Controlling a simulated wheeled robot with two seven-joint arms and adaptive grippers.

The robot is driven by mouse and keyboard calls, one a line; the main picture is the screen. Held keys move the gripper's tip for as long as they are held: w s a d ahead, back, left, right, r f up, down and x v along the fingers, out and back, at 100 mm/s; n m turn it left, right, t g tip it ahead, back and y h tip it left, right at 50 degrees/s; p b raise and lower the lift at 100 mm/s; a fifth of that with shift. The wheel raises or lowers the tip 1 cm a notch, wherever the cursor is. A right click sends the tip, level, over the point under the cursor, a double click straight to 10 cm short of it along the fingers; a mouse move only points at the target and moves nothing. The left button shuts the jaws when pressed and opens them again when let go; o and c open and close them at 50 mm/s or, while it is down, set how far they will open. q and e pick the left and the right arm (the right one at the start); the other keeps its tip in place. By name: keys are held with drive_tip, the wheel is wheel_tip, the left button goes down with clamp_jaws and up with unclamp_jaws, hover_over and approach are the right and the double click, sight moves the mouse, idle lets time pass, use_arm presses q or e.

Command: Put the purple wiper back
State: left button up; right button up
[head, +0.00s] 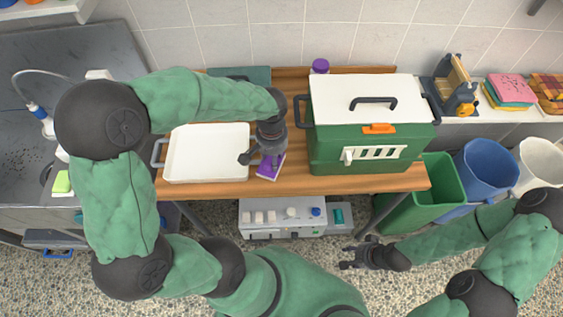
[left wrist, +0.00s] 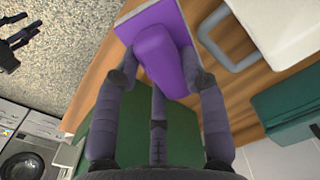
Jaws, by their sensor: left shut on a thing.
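The purple wiper (head: 271,167) is at the front part of the wooden table, between the white tray and the green box. My left gripper (head: 263,158) comes down over it from above and is shut on it.
The white tray (head: 207,153) is left of the wiper. The green box (head: 330,152) with a white lid (head: 340,92) is close on its right. A purple-capped jar (head: 320,66) stands behind. Green and blue bins (head: 485,165) stand right of the table.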

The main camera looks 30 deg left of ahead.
sight(281, 161)
use_arm(q)
drive_tip(key=w+f, duration=0.2)
drive_tip(key=f, duration=0.1)
drive_tip(key=w+f+b, duration=0.1)
drive_tip(key=f, duration=0.1)
drive_tip(key=shift+w+d, duration=0.2)
drive_tip(key=shift+w, duration=0.15)
wheel_tip(281, 161, down, 3)
drive_tip(key=shift+w+f+b, duration=0.1)
drive_tip(key=shift+b, duration=0.35)
drive_tip(key=o, duration=1.2)
drive_tip(key=shift+r, duration=0.2)
wheel_tip(281, 161, up, 12)
drive_tip(key=p, duration=0.3)
drive_tip(key=shift+f, duration=0.1)
